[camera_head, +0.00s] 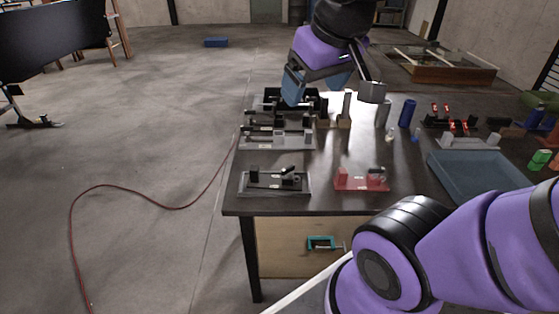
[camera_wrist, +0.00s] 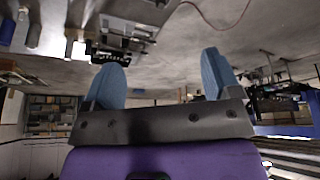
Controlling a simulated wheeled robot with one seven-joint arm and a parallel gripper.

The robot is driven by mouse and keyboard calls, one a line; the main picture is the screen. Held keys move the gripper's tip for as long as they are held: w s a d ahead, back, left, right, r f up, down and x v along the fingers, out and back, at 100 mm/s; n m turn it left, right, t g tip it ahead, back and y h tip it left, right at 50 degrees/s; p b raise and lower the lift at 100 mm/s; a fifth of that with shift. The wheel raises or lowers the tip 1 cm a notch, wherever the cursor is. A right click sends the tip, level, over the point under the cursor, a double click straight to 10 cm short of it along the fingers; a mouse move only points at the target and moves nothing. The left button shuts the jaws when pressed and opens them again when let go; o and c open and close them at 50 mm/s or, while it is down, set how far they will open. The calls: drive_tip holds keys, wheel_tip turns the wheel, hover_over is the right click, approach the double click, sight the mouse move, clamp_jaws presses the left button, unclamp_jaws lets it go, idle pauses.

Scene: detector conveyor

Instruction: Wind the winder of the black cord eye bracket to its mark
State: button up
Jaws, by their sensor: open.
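A small bracket with black parts on a grey base (camera_head: 272,184) stands at the near left of the dark table (camera_head: 320,203). Another black fixture (camera_head: 270,96) stands at the table's far left, partly hidden by my gripper. I cannot tell for certain which is the black cord eye bracket, and no winder mark is readable. My gripper (camera_head: 312,88) is raised over the far left part of the table, with blue fingers. In the wrist view my gripper (camera_wrist: 162,68) is open, with nothing between its fingers.
A grey fixture (camera_head: 280,144) stands behind the near bracket. A red bracket (camera_head: 360,183) is right of it. A blue tray (camera_head: 480,185), a blue cylinder (camera_head: 407,113) and several small parts occupy the right side. A teal clamp-like piece (camera_head: 322,243) is on the table's front.

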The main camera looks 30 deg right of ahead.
drive_tip(key=w+d+f+g, duration=0.2)
drive_tip(key=w+d+f, duration=0.15)
drive_tip(key=w, duration=0.45)
drive_tip(key=n+g, duration=0.1)
drive_tip(key=g, duration=0.2)
hover_over(288, 172)
wheel_tip(288, 172, down, 24)
drive_tip(key=shift+y, duration=0.3)
drive_tip(key=f, duration=1.1)
drive_tip(key=shift+w+d+f, duration=0.1)
drive_tip(key=shift+w+d, duration=0.15)
drive_tip(key=shift+w, duration=0.05)
drive_tip(key=c, duration=0.9)
